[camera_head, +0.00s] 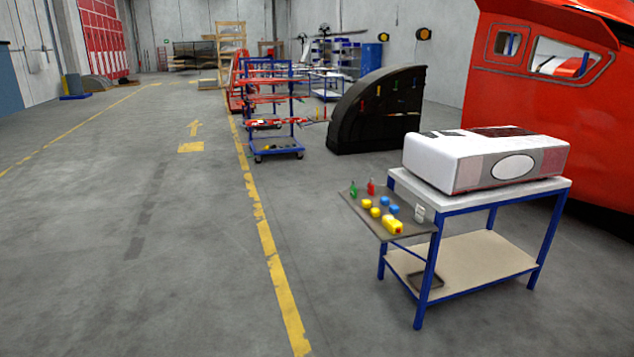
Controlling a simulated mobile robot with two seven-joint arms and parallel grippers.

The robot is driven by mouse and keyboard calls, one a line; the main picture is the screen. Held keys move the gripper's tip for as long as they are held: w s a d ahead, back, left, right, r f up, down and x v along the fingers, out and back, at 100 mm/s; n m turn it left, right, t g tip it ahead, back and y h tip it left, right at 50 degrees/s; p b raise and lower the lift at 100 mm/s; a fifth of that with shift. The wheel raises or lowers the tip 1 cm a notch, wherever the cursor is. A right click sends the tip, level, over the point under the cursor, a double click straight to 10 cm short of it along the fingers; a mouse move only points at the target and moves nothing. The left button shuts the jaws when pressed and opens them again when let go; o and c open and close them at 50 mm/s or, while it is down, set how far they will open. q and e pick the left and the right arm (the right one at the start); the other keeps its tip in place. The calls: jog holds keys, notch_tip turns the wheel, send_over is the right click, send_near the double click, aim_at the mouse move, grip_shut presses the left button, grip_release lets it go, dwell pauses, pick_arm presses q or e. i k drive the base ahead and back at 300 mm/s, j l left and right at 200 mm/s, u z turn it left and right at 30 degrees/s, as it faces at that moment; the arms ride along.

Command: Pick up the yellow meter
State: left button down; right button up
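A yellow device that looks like the meter (393,225) lies near the front edge of a small grey side shelf (410,233). Two small yellow pieces (371,207) lie behind it on the same shelf. Blue pieces (389,206), a green bottle-like item (353,188), a red one (371,187) and a white item (420,213) stand around them. Nothing covers the yellow device. Neither of my grippers is in view.
The shelf is attached to a blue-framed table (556,183) bearing a large white and grey box (436,165). A black curved rack (347,120), a blue trolley (276,152) and a red train nose (560,95) stand beyond. The floor left of the table is clear.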

aim_at(390, 222)
jog(key=i+l+z, duration=0.1)
jog(key=i+z, duration=0.25)
jog(key=i, duration=0.4)
jog(key=i+j+z, duration=0.15)
jog(key=i+z, duration=0.2)
jog(key=i, duration=0.4)
